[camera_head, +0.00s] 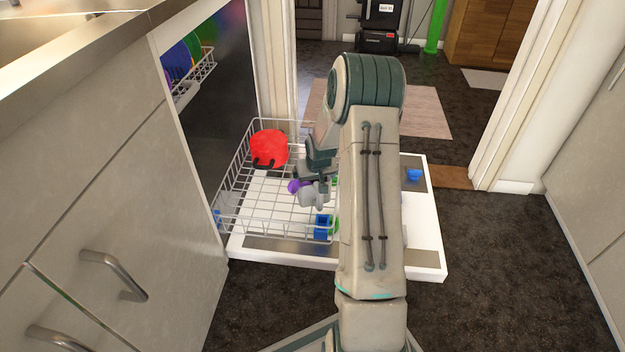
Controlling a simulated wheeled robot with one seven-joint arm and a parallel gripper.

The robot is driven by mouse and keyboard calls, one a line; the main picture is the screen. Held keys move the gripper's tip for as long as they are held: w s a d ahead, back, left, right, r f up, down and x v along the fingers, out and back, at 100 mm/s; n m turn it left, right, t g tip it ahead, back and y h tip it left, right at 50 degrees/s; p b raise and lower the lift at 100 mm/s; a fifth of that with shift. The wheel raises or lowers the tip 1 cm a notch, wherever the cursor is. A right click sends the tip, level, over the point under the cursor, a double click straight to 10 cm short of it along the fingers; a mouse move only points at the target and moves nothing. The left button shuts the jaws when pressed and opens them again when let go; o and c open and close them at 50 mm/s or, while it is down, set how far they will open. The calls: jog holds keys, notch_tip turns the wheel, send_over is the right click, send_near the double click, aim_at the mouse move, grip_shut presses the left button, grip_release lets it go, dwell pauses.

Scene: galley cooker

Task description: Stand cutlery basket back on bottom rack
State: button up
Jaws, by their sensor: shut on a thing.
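The bottom rack (233,190) is a white wire rack pulled out over the open dishwasher door. My gripper (314,182) points down over the right part of the rack. It is shut on a small light grey object (311,197), which appears to be the cutlery basket. The object looks tilted, and my gripper and arm hide part of it. I cannot tell whether it touches the rack.
A red pot or bowl (268,147) sits at the rack's back left. A purple item (295,187) is beside the grey object, and a blue item (323,224) is at the front right. A small blue item (414,175) lies on the door (424,228). An upper rack (195,80) holds colourful plates.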

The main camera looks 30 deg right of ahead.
jog(key=o, duration=0.7)
jog(key=shift+f, duration=0.1)
jog(key=shift+c, duration=0.2)
jog(key=p+v, duration=0.5)
jog(key=v, duration=0.7)
jog(key=shift+r, duration=0.2)
